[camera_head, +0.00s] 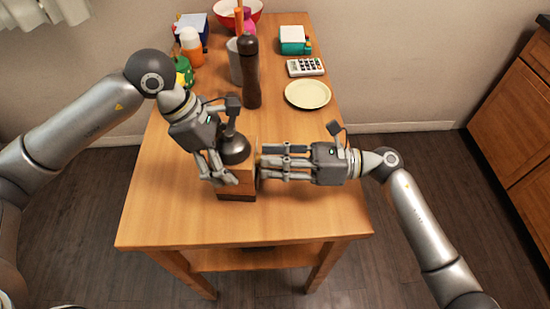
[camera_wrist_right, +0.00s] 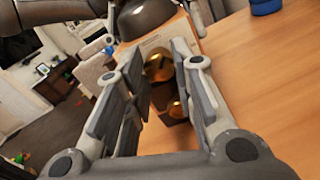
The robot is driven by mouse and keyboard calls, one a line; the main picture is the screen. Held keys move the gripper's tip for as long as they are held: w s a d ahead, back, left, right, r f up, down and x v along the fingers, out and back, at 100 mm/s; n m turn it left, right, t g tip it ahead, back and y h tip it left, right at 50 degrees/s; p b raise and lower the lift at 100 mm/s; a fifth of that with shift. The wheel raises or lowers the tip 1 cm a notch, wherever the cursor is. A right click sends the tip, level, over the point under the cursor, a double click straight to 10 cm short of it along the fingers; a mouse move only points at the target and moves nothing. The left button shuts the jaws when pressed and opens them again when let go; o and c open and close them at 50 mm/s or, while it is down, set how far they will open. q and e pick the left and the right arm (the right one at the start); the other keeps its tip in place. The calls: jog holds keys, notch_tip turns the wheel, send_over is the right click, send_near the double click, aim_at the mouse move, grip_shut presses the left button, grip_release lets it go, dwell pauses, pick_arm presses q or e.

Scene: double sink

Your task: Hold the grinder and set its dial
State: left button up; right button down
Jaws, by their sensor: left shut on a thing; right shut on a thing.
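The grinder (camera_head: 243,187) stands upright near the table's front half, a wooden box with a dark dome on top. Its body also shows in the right wrist view (camera_wrist_right: 184,36). My left gripper (camera_head: 222,175) is shut on the grinder from the left, its fingers hiding part of the body and dome. My right gripper (camera_head: 263,168) comes in level from the right, its fingertips at the grinder's side. In the right wrist view a round brass dial (camera_wrist_right: 158,67) sits between its fingers, and the gripper is shut on it. A smaller brass knob (camera_wrist_right: 175,107) shows below.
Behind the grinder stand a tall dark pepper mill (camera_head: 250,80) and a grey container (camera_head: 235,65). A pale plate (camera_head: 307,94), calculator (camera_head: 306,67) and teal box (camera_head: 295,42) are at back right. An orange bottle (camera_head: 191,50) is at back left. The wooden table's (camera_head: 310,215) front right is clear.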

jog(key=c, duration=1.2)
grip_release()
jog(key=shift+d, duration=0.15)
jog(key=d, duration=1.1)
jog(key=shift+w+d, duration=0.15)
jog(key=shift+d, duration=0.25)
